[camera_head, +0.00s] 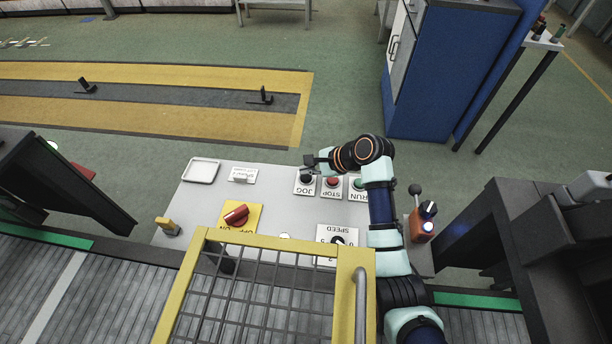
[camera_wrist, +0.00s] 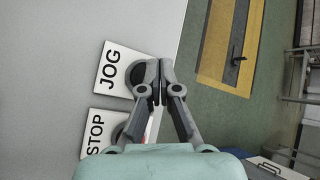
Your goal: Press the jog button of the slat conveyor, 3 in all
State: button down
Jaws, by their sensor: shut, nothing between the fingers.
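The black jog button (camera_head: 306,179) sits on a white plate labelled JOG at the far edge of the grey control panel (camera_head: 200,210). In the wrist view the jog button (camera_wrist: 135,76) shows as a dark round cap, partly covered by my fingers. My gripper (camera_head: 309,164) is shut and empty, with its fingertips at the button. In the wrist view the fingertips (camera_wrist: 158,80) overlap the button's right side. I cannot tell whether they touch it or hover over it.
Beside it are the red STOP button (camera_head: 332,181) and the green RUN button (camera_head: 356,183). The panel also carries a speed dial (camera_head: 338,240), a red rotary switch (camera_head: 236,215) and a white tray (camera_head: 201,171). A yellow mesh guard (camera_head: 270,240) stands in front.

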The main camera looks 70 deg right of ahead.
aim_at(308, 178)
jog(key=shift+f, duration=0.1)
jog(key=shift+f+p, duration=0.3)
jog(key=shift+p, duration=0.15)
jog(key=shift+f, duration=0.5)
dwell(0.5)
jog(key=shift+r, duration=0.1)
jog(key=shift+r+p, duration=0.8)
jog(key=shift+p, duration=0.6)
notch_tip(308, 178, up, 5)
jog(key=p, duration=0.6)
jog(key=shift+r, duration=0.1)
